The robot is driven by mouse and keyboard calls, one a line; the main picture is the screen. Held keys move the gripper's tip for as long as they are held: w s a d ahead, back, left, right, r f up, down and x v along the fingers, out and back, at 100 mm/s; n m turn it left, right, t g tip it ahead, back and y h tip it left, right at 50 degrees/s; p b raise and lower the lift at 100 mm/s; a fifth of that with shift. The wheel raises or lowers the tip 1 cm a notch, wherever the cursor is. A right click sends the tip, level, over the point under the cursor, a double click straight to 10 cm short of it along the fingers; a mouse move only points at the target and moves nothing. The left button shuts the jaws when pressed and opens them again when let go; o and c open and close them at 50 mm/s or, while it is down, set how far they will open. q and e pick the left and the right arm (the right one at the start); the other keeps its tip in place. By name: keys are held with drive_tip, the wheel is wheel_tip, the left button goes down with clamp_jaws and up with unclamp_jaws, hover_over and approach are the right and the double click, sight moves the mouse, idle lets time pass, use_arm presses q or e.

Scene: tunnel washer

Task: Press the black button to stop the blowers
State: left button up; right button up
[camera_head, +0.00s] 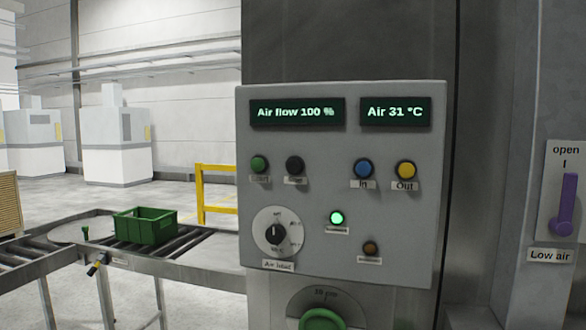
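The black button (295,166) sits in the upper left part of a grey control panel (340,145), just right of the green button (259,165). A small label below it is too blurred to read surely. The panel's displays read "Air flow 100 %" (297,112) and "Air 31 °C" (395,112). A green lamp (336,218) is lit in the middle of the panel. Neither of my grippers shows in the head view, and nothing covers the black button.
The panel also has a blue "In" button (363,168), a yellow "Out" button (405,170) and a rotary knob (277,233). A purple lever (566,204) is at right. A green crate (146,224) stands on a roller conveyor (190,246) at left, near a yellow rail (203,194).

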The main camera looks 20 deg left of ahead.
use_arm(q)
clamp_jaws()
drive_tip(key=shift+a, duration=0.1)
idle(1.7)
